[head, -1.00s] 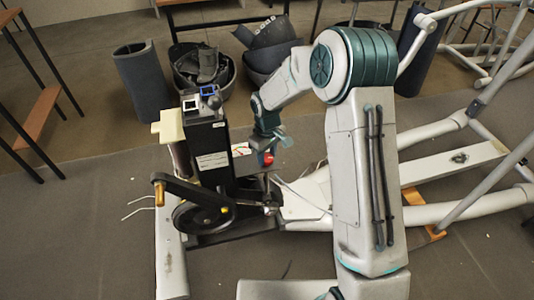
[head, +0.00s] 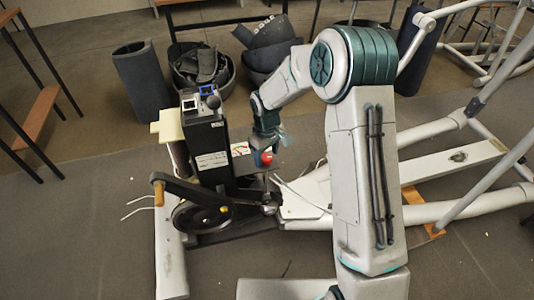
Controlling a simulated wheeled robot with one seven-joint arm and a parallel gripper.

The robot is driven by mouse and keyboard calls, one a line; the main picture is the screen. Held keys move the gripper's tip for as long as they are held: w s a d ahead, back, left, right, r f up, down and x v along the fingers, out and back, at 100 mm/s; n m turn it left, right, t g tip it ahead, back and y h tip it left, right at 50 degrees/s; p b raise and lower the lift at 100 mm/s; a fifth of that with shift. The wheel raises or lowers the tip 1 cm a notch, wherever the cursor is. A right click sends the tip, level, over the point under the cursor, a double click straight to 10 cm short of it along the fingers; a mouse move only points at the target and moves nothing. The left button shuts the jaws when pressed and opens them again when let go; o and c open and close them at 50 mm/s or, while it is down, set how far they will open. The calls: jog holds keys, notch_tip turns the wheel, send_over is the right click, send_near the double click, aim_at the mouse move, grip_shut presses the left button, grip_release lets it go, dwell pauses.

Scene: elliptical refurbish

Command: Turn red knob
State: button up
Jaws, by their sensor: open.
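The red knob (head: 266,158) sits low on the right side of the black upright housing (head: 208,145) of the elliptical machine. My gripper (head: 270,140) is at the end of my grey and teal arm, just above and behind the knob. Its fingers are small and partly see-through here. I cannot tell whether they touch the knob. The knob's front face shows clear.
White frame tubes (head: 465,207) run to the right. Bins of dark parts (head: 203,70) stand behind.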

aim_at(267, 157)
notch_tip(267, 157, up, 14)
jog(key=p, duration=0.1)
jog(key=shift+f, duration=0.15)
dwell(0.5)
